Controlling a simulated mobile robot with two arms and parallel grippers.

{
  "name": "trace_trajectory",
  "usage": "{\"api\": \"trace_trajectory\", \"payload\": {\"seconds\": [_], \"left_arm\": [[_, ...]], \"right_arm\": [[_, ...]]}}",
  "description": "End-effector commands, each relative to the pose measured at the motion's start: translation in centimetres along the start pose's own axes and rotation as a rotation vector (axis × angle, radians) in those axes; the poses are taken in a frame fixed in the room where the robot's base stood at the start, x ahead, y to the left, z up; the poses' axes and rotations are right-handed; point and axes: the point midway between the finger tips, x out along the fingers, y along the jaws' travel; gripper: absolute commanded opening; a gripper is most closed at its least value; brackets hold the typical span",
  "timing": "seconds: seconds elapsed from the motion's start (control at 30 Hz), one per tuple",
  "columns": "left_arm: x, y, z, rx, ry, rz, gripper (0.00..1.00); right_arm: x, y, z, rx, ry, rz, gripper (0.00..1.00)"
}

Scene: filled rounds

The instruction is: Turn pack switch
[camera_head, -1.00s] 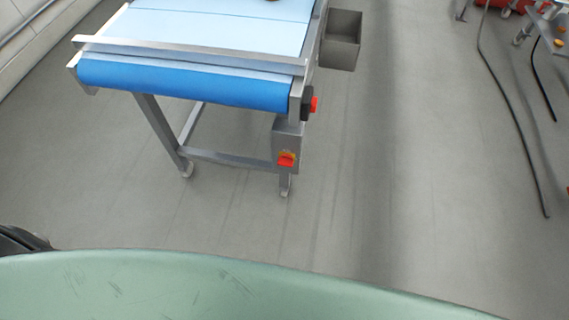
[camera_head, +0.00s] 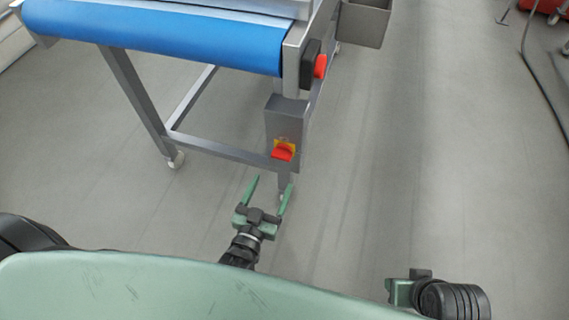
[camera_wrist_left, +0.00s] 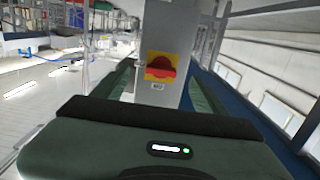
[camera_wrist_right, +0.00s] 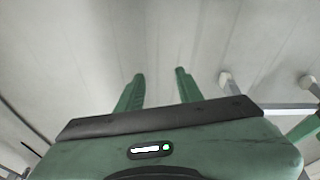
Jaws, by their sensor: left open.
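The pack switch is a red rotary knob on a yellow plate (camera_head: 284,150), on a grey box (camera_head: 287,118) at the conveyor's near right leg. In the left wrist view the red knob (camera_wrist_left: 161,67) faces me, its grip about level. My left gripper (camera_head: 272,182) is open just in front of and below the switch, fingers pointing toward it. In the left wrist view its fingers stand either side of the box, with no contact visible. My right gripper (camera_wrist_right: 159,74) is open and empty over bare floor; the head view shows only part of it.
The conveyor's blue belt (camera_head: 160,37) overhangs at upper left. Another red button (camera_head: 320,66) on a black housing sits above the switch box. A grey metal bin (camera_head: 364,22) hangs at the conveyor's far right. Floor to the right is clear, with a dark hose farther off.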

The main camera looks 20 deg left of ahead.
Motion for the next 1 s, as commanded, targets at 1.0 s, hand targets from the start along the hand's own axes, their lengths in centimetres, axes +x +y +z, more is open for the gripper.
{"api": "trace_trajectory", "payload": {"seconds": [1.0], "left_arm": [[8.0, -0.5, -1.9, 0.001, 0.054, -0.015, 0.73]], "right_arm": [[0.0, 0.0, 0.6, 0.001, 0.009, 0.002, 0.36]]}}
